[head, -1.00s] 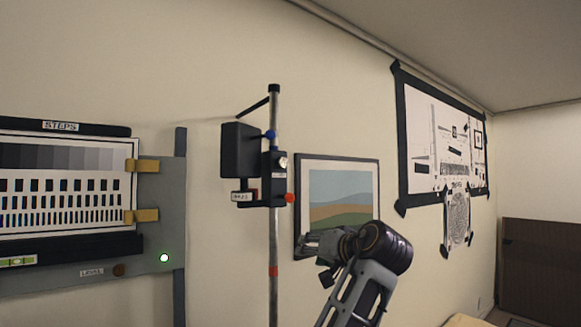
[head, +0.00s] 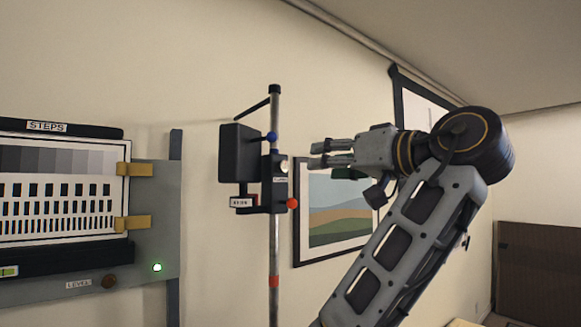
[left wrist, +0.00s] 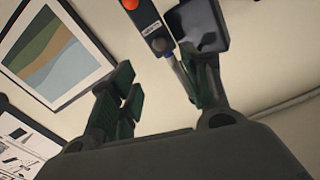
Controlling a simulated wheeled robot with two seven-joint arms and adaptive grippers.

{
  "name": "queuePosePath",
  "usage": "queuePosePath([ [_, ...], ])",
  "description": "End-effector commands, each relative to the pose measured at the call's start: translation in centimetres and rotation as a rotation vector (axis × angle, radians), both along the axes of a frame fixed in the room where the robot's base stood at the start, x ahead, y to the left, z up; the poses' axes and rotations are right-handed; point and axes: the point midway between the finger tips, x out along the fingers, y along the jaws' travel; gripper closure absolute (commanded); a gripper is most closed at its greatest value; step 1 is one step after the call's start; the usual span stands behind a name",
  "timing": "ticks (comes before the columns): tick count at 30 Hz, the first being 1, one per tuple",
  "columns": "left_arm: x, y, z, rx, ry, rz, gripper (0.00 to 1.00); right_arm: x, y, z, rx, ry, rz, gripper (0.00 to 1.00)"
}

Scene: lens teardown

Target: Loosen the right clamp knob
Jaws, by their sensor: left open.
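A dark clamp block (head: 273,188) sits on a vertical metal pole (head: 274,240). On its right side are a pale metallic knob (head: 284,166) and, lower, an orange-red knob (head: 292,204). A blue knob (head: 271,137) sits higher on the pole. My left gripper (head: 316,155) is open and empty, its fingers pointing left at the pale knob's height with a gap between. In the left wrist view, the fingers (left wrist: 160,85) spread below the clamp's grey knob (left wrist: 160,45) and orange knob (left wrist: 131,4). I cannot tell if a fingertip touches anything. My right gripper is out of view.
A black box (head: 238,152) hangs left of the pole. A framed landscape (head: 335,225) is on the wall behind my left gripper. A grey board with the STEPS chart (head: 60,195) stands at left, with a green light (head: 157,267) and a brown knob (head: 109,281).

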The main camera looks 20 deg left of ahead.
Motion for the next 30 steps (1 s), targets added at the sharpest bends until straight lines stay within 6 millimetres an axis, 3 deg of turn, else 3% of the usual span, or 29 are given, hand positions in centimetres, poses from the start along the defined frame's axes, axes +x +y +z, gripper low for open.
queuePosePath([
  [16,0.6,0.7,0.0,-0.001,0.002,0.001,0.52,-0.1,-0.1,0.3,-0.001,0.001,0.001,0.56],
  [30,3.9,5.1,0.1,0.000,0.002,0.002,0.52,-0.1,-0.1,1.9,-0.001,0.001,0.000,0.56],
])
